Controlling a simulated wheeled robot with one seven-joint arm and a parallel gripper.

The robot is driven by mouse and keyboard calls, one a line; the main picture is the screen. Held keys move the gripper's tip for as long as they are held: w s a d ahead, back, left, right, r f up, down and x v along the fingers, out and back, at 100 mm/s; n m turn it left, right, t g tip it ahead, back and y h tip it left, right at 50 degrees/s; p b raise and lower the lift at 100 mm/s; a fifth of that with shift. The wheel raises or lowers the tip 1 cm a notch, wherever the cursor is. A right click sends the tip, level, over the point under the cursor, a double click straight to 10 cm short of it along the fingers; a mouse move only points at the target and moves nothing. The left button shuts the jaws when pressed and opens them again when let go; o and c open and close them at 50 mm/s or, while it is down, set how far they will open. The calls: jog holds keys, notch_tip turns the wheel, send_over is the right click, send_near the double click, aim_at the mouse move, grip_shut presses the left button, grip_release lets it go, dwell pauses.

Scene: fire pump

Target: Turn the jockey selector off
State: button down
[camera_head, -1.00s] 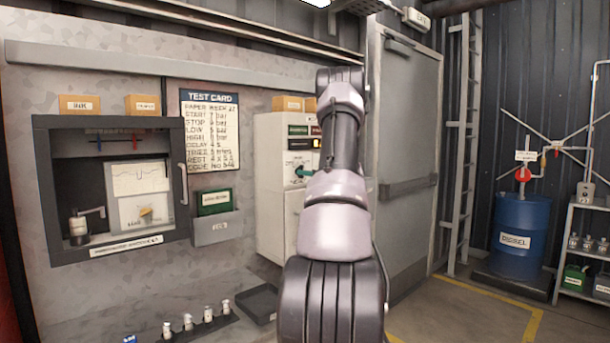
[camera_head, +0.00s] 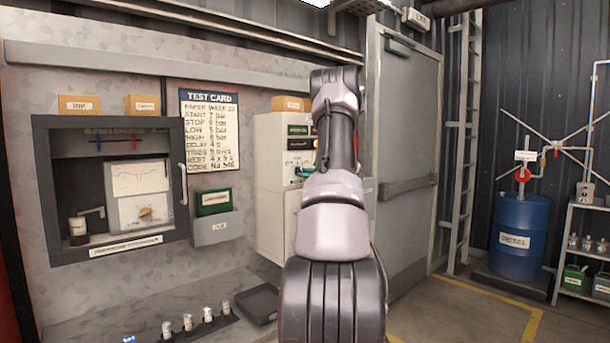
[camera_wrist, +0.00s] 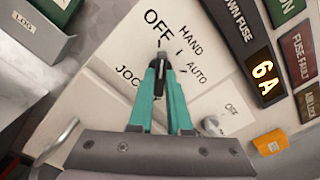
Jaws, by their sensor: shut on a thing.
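The jockey selector is a small black knob (camera_wrist: 162,57) on a white panel (camera_wrist: 120,55) in the wrist view. OFF is printed above it, HAND and AUTO to its right, and a partly hidden "JOC..." label below left. My gripper (camera_wrist: 162,70) has teal fingers closed around the knob. The knob's visible end points up toward OFF; the fingers hide the rest of it. In the head view, a bit of my teal gripper (camera_head: 304,172) shows against the white cabinet (camera_head: 272,190), and my arm hides the knob.
An orange "6A" display (camera_wrist: 265,78) and label plates sit right of the selector. A second small knob (camera_wrist: 211,124) marked OFF and an orange block (camera_wrist: 270,142) are at lower right.

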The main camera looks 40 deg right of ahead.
jog(key=shift+n, duration=0.6)
jog(key=shift+f, duration=0.1)
jog(key=c, duration=0.9)
grip_release()
jog(key=shift+o, duration=0.2)
jog(key=shift+s, duration=0.15)
jog(key=s, duration=1)
jog(key=shift+s+d, duration=0.3)
jog(key=shift+d, duration=0.15)
